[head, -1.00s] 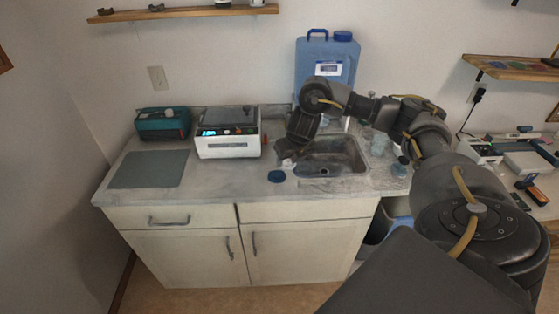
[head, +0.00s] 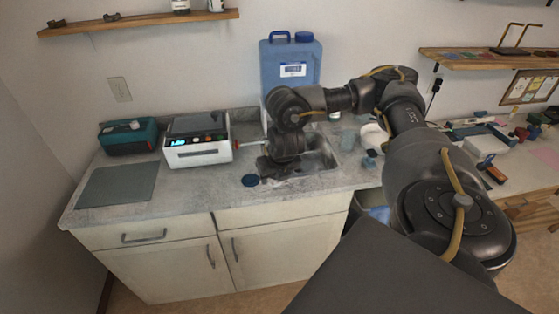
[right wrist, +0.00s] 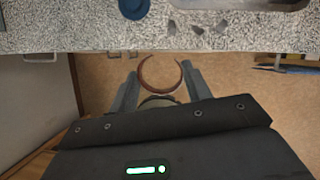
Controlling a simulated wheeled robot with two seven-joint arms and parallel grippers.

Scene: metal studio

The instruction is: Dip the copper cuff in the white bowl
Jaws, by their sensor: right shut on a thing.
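The copper cuff (right wrist: 161,76) is an open brown ring in the right wrist view, between the two grey fingers of my right gripper (right wrist: 160,84). The gripper is shut on it, with the cuff's gap facing the counter edge. In the head view my right gripper (head: 274,170) is over the counter at the sink's front left; the cuff cannot be made out there. A white rounded thing (head: 373,137), likely the white bowl, shows right of the sink, partly hidden by my right arm. My left gripper is not in view.
A blue round lid (head: 250,180) lies just left of my gripper. The sink (head: 320,158) is behind it to the right. A white device (head: 197,153) and a blue jug (head: 290,70) stand behind. A grey mat (head: 118,184) lies at left. Clear glassware (head: 348,140) stands right of the sink.

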